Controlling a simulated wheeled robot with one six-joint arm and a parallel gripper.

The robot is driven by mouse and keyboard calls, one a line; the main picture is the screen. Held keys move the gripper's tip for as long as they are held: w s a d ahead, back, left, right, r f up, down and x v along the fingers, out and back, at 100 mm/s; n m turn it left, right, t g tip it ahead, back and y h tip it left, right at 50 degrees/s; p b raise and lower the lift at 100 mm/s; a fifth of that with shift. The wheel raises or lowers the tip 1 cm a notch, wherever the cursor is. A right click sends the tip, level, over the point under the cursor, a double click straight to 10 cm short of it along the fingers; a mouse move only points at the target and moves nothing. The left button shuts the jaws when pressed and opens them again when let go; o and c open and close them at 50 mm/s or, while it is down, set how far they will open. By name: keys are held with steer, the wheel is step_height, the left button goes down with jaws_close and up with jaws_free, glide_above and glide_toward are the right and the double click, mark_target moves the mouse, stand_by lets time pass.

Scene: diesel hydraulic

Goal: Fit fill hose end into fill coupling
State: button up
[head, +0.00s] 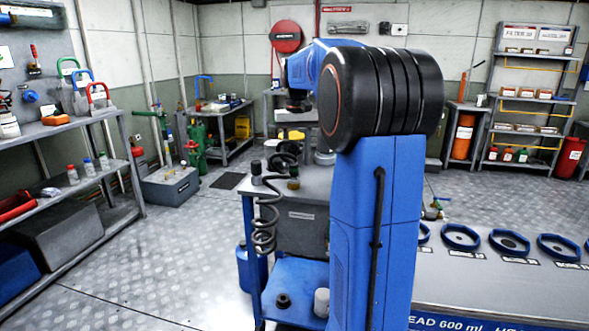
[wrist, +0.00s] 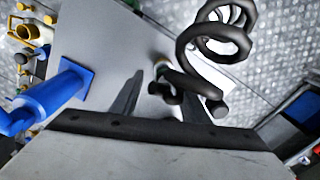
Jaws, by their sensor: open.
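A black coiled hose (head: 265,215) hangs at the left side of the blue cart; its coils also show in the wrist view (wrist: 228,42). In the wrist view my gripper (wrist: 163,85) is open over the grey cart top, its dark fingers apart. A dark curved section of the hose lies near and partly between the fingers; I cannot tell whether they touch it. A brass-coloured fitting (head: 293,184) stands on the cart top beside the hose. I cannot tell for certain which part is the fill hose end or the fill coupling.
My blue arm blocks the middle of the head view. The blue cart (head: 295,277) has a lower shelf holding small parts. A bench with blue rings (head: 461,236) stands at right. A shelf (head: 70,130) stands at left, with open floor between it and the cart.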

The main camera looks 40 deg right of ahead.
steer(key=c, duration=0.8)
steer(key=shift+r, duration=0.35)
steer(key=shift+r, duration=0.3)
steer(key=shift+r, duration=0.3)
steer(key=shift+r, duration=0.1)
steer(key=shift+c, duration=0.2)
steer(key=shift+d+r, duration=0.1)
jaws_close()
steer(key=shift+r, duration=0.2)
